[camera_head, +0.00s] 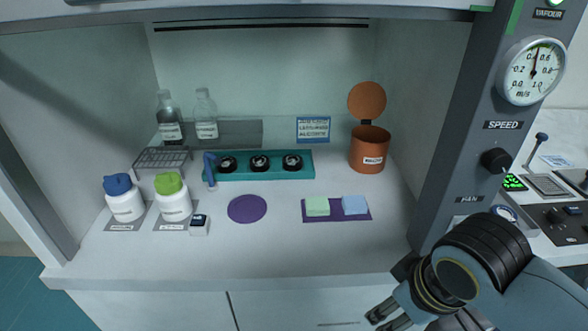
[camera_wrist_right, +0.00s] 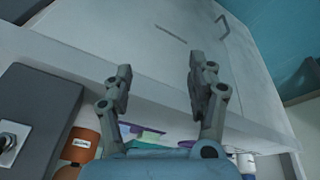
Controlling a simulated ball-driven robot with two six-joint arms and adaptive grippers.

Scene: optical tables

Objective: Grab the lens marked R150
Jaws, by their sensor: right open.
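No lens marked R150 can be made out. Three black round pieces with pale centres sit in a row on a teal holder (camera_head: 222,175) inside the hood: a left one (camera_head: 228,164), a middle one (camera_head: 260,163) and a right one (camera_head: 292,162). Any marks on them are too small to read, and I cannot tell whether they are lenses. My right gripper (camera_head: 384,317) is outside the hood, low in front of its edge and far from the holder. In the right wrist view it is open and empty (camera_wrist_right: 158,72). My left gripper is not in view.
On the hood floor stand a lidded orange bin (camera_head: 369,152), a blue-capped bottle (camera_head: 124,200), a green-capped bottle (camera_head: 173,199), a wire rack (camera_head: 163,157), a purple disc (camera_head: 247,209) and two pads on a purple mat (camera_head: 334,215). A grey control post (camera_head: 460,130) borders the right. The front floor is clear.

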